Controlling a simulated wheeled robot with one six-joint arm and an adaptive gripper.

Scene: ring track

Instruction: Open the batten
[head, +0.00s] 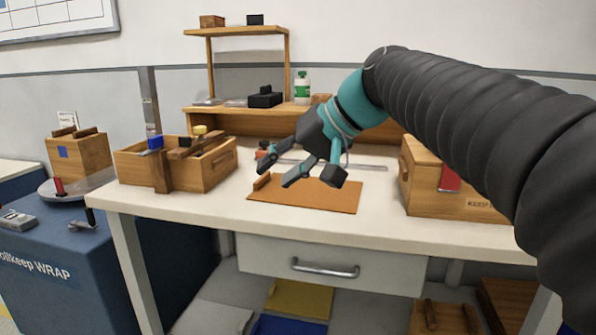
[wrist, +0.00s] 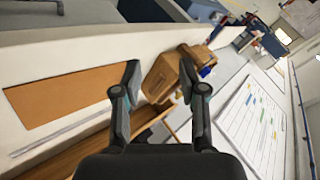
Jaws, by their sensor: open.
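An open wooden crate (head: 215,173) stands at the left of the white bench. A dark wooden bar (head: 205,143), which looks like the batten, lies over its top, and a dark upright piece (head: 161,172) is on its front. I cannot tell how the bar is fixed. My gripper (head: 312,178) is open and empty above the orange-brown board (head: 320,197), to the right of the crate and apart from it. In the tilted wrist view, the crate (wrist: 160,80) shows beyond and between the open fingers (wrist: 160,70), with a dark bar end near it.
A wooden box with a red tag (head: 425,185) stands at the bench's right. A shelf (head: 240,112) with a green-labelled bottle (head: 302,89) is behind. A closed drawer (head: 300,262) hangs under the bench. A blue cabinet (head: 60,260) is at the left.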

